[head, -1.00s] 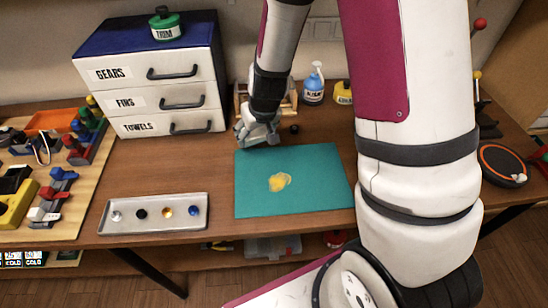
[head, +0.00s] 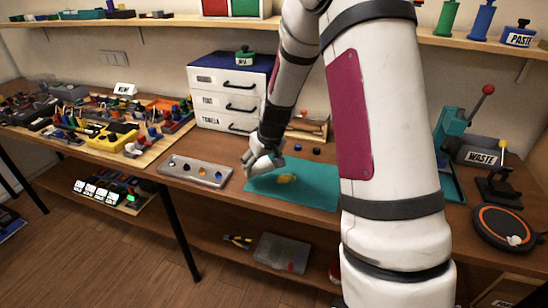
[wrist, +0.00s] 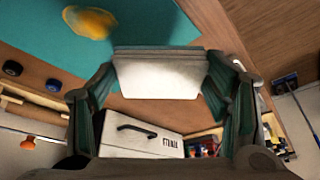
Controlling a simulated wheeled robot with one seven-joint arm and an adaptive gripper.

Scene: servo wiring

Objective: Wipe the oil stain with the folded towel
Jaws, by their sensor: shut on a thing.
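The oil stain is a yellow blotch (head: 286,178) on the teal mat (head: 318,190), and it shows at the upper left of the wrist view (wrist: 90,22). My gripper (head: 256,166) is at the mat's left edge, left of the stain. In the wrist view my gripper (wrist: 160,85) is shut on the folded towel (wrist: 160,75), a pale block with layered folds along its upper edge. The stain and towel are apart in that view. In the head view, my fingers largely hide the towel, and I cannot tell its height above the mat.
A metal tray with small parts (head: 196,172) lies left of the mat. A drawer cabinet (head: 228,92) stands behind, with a green-lidded pot (head: 245,55) on top. Small dark caps (head: 316,150) lie behind the mat. A round black-and-orange pad (head: 504,228) lies at right.

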